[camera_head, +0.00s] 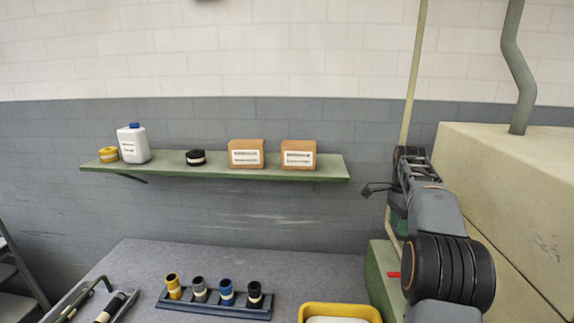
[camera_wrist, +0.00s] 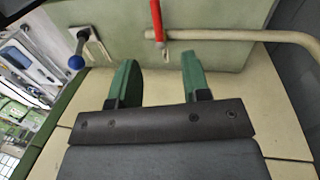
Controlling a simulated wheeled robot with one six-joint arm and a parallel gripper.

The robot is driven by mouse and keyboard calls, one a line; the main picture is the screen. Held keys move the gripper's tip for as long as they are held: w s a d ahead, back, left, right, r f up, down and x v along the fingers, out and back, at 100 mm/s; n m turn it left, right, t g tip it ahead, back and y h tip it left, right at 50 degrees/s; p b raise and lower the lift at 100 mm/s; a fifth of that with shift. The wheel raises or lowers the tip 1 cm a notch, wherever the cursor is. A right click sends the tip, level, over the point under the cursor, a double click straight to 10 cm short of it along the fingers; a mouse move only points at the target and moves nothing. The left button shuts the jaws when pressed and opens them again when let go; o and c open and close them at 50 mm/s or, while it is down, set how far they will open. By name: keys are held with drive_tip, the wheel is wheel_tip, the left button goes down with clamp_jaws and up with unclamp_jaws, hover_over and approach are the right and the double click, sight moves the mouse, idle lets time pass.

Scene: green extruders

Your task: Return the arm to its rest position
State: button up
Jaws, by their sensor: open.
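My arm reaches forward at the right of the head view, beside the large cream machine (camera_head: 520,180). My gripper (camera_wrist: 158,80) shows in the wrist view with its two green fingers apart and nothing between them. Beyond the fingertips is a pale green machine face with a red handle (camera_wrist: 156,20). The red handle also shows low beside my arm in the head view (camera_head: 394,275). In the head view my arm hides most of the gripper.
A beige pipe (camera_wrist: 250,35) and a blue-knobbed lever (camera_wrist: 76,62) are near the fingers. A green wall shelf (camera_head: 215,170) holds boxes, a jug and rolls. The grey table (camera_head: 160,258) bears a dark rack (camera_head: 205,308) of coloured cylinders and a yellow bin (camera_head: 340,308).

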wheel_tip(320, 180, down, 6)
drive_tip(key=s+a+n+t, duration=0.1)
drive_tip(key=a+n, duration=0.1)
drive_tip(key=n, duration=0.6)
drive_tip(key=s+a+n+t, duration=0.5)
drive_tip(key=s+a+n, duration=0.6)
drive_tip(key=s+a, duration=0.6)
drive_tip(key=shift+s+a+r+t, duration=0.15)
drive_tip(key=shift+s+a+t, duration=0.25)
drive_tip(key=shift+s, duration=1.4)
